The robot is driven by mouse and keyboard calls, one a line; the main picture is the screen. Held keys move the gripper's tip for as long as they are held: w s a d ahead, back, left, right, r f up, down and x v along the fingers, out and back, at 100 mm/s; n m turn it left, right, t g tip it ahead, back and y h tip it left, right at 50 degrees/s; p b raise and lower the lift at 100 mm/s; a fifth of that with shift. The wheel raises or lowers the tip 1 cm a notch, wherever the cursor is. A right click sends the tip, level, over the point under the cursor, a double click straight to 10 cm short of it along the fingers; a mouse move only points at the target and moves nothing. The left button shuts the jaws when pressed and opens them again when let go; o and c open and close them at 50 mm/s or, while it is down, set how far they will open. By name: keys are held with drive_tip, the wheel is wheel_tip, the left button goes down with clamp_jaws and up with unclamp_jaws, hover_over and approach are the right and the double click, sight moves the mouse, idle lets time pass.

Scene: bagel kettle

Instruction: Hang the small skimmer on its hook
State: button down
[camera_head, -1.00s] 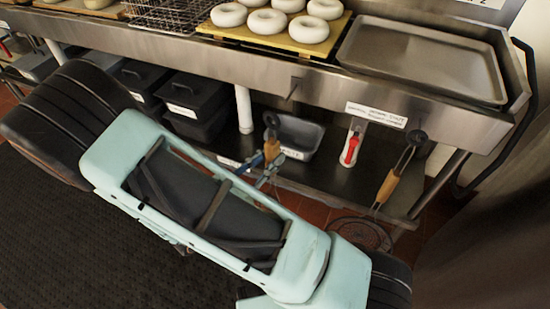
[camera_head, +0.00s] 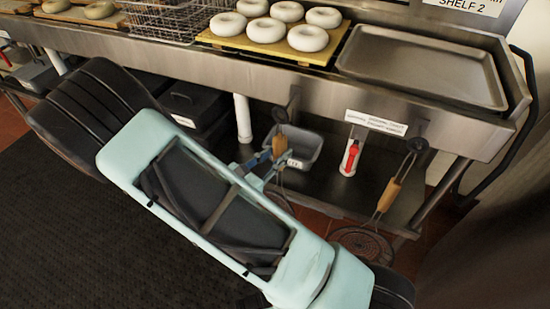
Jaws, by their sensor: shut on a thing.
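The small skimmer (camera_head: 279,146) is upright, with a wooden handle and a dark round end at the top. Its lower part is mostly hidden behind my arm. My gripper (camera_head: 269,168) is shut on it around the lower handle. A dark hook (camera_head: 294,96) sticks out from the steel counter's front, just above and slightly right of the skimmer's round end. They look close, but I cannot tell whether they touch.
A larger skimmer (camera_head: 391,192) with a wooden handle hangs at the right under the counter (camera_head: 330,88). A grey bin (camera_head: 306,148) and a white-and-red bottle (camera_head: 350,158) stand on the lower shelf behind. Bagels on a board (camera_head: 345,40) and a metal tray (camera_head: 425,65) are above.

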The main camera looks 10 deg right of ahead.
drive_tip(key=shift+w+a+b+x, duration=0.1)
drive_tip(key=shift+w+b+x, duration=0.1)
drive_tip(key=shift+x, duration=0.55)
drive_tip(key=shift+w+a+b+x, duration=0.1)
drive_tip(key=shift+a+b+x, duration=0.1)
drive_tip(key=shift+x, duration=0.6)
drive_tip(key=shift+w+d+f, duration=0.35)
drive_tip(key=shift+w+d, duration=0.05)
drive_tip(key=shift+w, duration=0.05)
drive_tip(key=c, duration=1.6)
unclamp_jaws()
drive_tip(key=shift+a+f, duration=0.1)
